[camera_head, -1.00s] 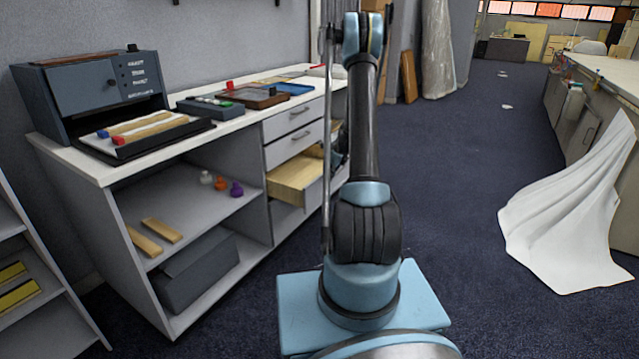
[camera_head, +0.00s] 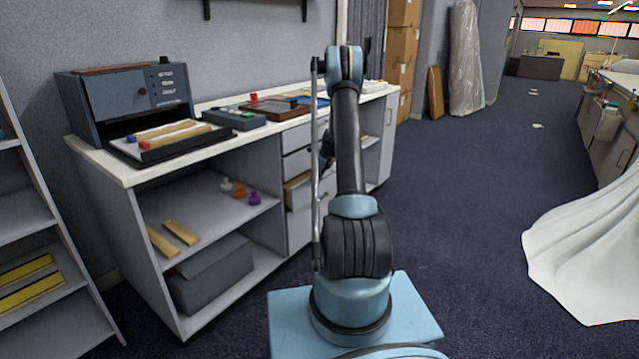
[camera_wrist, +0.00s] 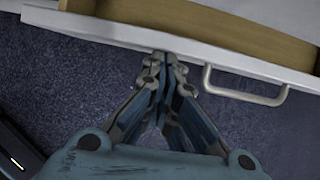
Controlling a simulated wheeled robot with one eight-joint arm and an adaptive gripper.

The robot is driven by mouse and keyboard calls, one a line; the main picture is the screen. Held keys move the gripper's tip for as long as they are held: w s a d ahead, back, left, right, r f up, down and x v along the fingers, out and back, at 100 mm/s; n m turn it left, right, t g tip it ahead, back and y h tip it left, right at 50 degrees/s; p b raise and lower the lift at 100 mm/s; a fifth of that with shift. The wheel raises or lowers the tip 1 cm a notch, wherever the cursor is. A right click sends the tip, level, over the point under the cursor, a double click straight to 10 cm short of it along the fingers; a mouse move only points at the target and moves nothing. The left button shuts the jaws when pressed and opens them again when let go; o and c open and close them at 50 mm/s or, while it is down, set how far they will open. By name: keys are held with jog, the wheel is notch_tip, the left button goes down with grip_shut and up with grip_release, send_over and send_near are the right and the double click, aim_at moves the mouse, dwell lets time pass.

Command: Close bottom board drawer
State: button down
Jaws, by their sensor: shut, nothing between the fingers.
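A drawer (camera_head: 297,192) with a pale wooden inside stands partly open below two shut drawers in the grey cabinet. My arm hides its right part in the head view. In the wrist view its white front (camera_wrist: 110,37) runs across the top, with a white bar handle (camera_wrist: 245,97) to the right of my fingers. Its wooden wall (camera_wrist: 190,30) shows behind the front. My gripper (camera_wrist: 165,58) is shut and empty, fingertips at the outer face of the drawer front, left of the handle. Whether they touch it is unclear. The gripper is mostly hidden behind my arm in the head view.
Open shelves below hold small knobs, boards and a grey box (camera_head: 212,275). A white cloth (camera_head: 590,245) drapes at right.

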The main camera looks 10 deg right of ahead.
jog(key=shift+s+d, duration=0.1)
jog(key=shift+d, duration=0.05)
jog(key=s+d+r, duration=0.5)
jog(key=s+r, duration=0.1)
jog(key=r, duration=0.3)
jog(key=d+f+t+y, duration=0.3)
jog(key=d+t, duration=0.1)
jog(key=d, duration=0.2)
jog(key=w+a+f, duration=0.6)
jog(key=w+a, duration=0.1)
jog(key=w, duration=0.1)
jog(key=shift+w+a+f, duration=0.15)
jog(key=shift+w+a, duration=0.05)
jog(key=shift+a, duration=0.15)
dwell(0.5)
